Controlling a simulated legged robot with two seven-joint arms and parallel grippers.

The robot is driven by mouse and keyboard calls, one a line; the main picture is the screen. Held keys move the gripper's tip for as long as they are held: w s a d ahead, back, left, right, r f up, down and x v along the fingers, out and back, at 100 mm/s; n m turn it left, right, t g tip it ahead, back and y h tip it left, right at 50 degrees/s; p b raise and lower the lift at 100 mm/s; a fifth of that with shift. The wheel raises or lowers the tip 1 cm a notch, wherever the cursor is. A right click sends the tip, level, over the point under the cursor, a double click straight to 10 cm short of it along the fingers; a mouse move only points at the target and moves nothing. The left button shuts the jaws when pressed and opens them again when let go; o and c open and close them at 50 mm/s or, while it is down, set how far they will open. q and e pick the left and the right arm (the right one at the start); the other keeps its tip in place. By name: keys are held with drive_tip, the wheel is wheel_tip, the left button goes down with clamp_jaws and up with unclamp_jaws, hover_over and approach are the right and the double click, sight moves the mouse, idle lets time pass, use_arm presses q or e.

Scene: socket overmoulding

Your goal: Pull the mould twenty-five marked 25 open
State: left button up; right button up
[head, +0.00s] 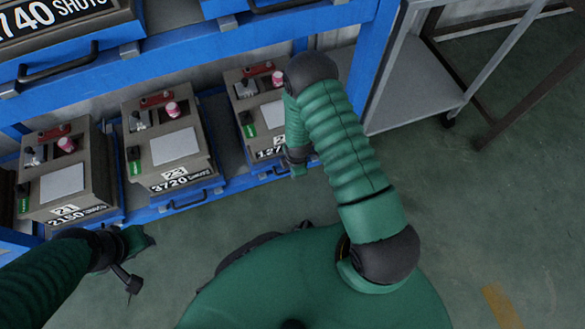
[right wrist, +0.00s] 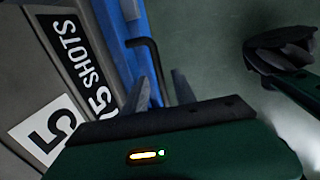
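The right-hand mould (head: 240,78) sits on a blue drawer of the low shelf, a tan-grey block with a red clamp and pink knob on top. My right arm hides part of its number plate; a "2" and "127" show. In the right wrist view its label (right wrist: 45,132) shows a "5" beside "5 SHOTS". A black bar handle (right wrist: 150,62) stands out from the blue drawer front. My right gripper (right wrist: 162,90) is at this handle, its fingers apart with the bar's end between them; contact cannot be told. My left gripper (head: 138,262) is away from the shelf, at lower left, holding nothing visible.
Two similar moulds, the middle one (head: 145,145) marked 3720 and the left one (head: 85,185) marked 2150, sit beside it. An upper blue shelf beam (head: 200,52) runs overhead. A grey trolley (head: 415,95) stands right. Green floor (head: 470,200) before the shelf is clear.

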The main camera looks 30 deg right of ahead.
drive_tip(key=shift+c, duration=0.4)
clamp_jaws()
idle(0.9)
